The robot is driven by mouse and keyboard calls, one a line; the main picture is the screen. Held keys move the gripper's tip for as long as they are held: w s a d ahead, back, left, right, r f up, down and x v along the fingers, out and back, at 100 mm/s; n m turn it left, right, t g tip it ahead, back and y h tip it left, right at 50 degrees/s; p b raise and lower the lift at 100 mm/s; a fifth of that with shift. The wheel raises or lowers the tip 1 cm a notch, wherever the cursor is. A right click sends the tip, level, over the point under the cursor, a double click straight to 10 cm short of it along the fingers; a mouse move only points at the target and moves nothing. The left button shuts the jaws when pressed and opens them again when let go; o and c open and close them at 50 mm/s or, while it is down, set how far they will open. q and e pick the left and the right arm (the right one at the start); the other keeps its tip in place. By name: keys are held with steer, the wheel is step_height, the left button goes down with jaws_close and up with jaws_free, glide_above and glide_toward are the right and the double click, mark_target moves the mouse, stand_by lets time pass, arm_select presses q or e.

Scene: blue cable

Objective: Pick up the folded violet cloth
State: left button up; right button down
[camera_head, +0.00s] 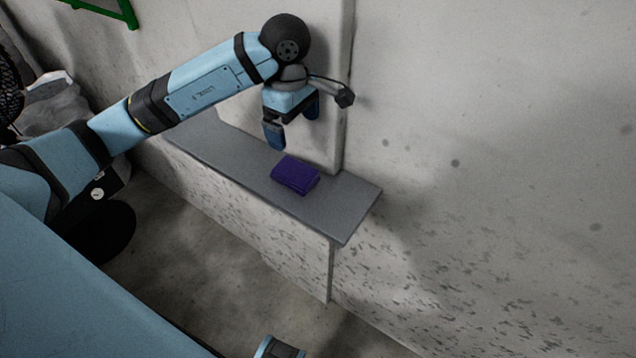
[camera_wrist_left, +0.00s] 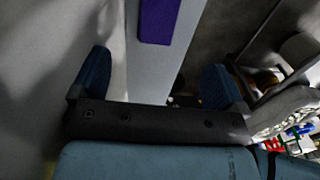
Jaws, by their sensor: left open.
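The folded violet cloth (camera_head: 296,175) lies flat on a grey shelf (camera_head: 345,205) in the head view, near the shelf's middle. In the left wrist view the cloth (camera_wrist_left: 159,20) shows at the top edge, partly cut off by the frame. My left gripper (camera_head: 293,128) is open and empty, above the shelf and a little behind and left of the cloth, not touching it. Its two blue fingers stand wide apart in the left wrist view (camera_wrist_left: 155,78).
A concrete wall (camera_head: 480,120) rises directly behind the shelf. The shelf is narrow, with bare surface on both sides of the cloth and a drop to the floor (camera_head: 215,250) in front. A green frame (camera_head: 118,10) is at the upper left.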

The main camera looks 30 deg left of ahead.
arm_select(q)
glide_above(297, 170)
steer(key=f, duration=0.7)
steer(key=shift+a+f+p, duration=0.25)
steer(key=shift+f+p, duration=0.05)
steer(key=shift+f, duration=0.05)
steer(key=shift+d+f+p, duration=0.2)
steer(key=shift+f+p, duration=0.25)
steer(key=shift+f, duration=2.5)
steer(key=c, duration=1)
